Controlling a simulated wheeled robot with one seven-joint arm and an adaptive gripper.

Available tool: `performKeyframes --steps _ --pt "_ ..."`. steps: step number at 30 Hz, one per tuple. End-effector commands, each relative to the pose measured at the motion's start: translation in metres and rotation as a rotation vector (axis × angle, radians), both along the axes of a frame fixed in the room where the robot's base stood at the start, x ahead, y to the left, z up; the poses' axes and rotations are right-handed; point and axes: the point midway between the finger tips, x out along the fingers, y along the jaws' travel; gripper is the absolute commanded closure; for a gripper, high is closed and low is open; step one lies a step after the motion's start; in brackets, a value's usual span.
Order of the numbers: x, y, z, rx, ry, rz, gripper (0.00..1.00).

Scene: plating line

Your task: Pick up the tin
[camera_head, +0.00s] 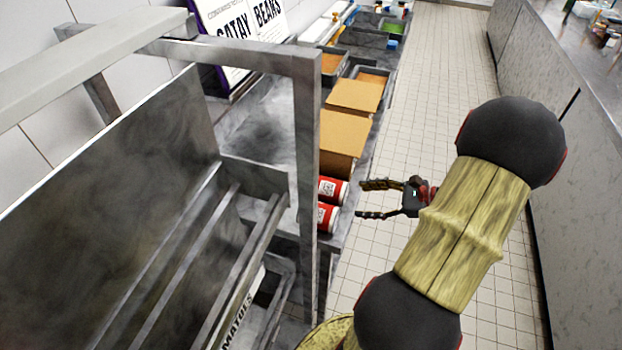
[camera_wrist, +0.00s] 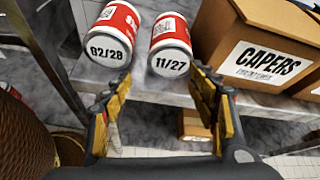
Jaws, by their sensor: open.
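Two red and white tins lie on the counter (camera_head: 348,240) near its edge. In the wrist view, one tin (camera_wrist: 110,35) with "02/28" on its white end is at left. The other tin (camera_wrist: 171,42), marked "11/27", is beside it at right, with a narrow gap between them. In the head view the tins show as the farther tin (camera_head: 333,190) and the nearer tin (camera_head: 327,217), partly hidden by a metal post. My gripper (camera_head: 360,199) is open and empty, off the counter edge and level with the tins. In the wrist view its fingers (camera_wrist: 160,90) point towards the tin ends, apart from them.
A brown box labelled CAPERS (camera_wrist: 262,50) stands close right of the tins. Cardboard boxes (camera_head: 343,135) line the counter beyond. A metal frame post (camera_head: 306,140) rises close to the tins. The tiled aisle floor (camera_head: 430,90) is clear.

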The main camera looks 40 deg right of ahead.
Motion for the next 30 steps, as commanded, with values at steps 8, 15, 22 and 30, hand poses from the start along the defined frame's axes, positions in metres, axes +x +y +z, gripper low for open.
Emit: performKeyframes --steps 8,15,22,30 --pt "0.017 -0.004 0.019 0.077 -0.050 -0.051 0.41" --pt "0.037 0.006 0.008 0.076 -0.047 -0.050 0.41" --pt "0.063 0.018 -0.006 0.075 -0.047 -0.048 0.41" --pt "0.077 0.024 -0.009 0.075 -0.047 -0.050 0.41"
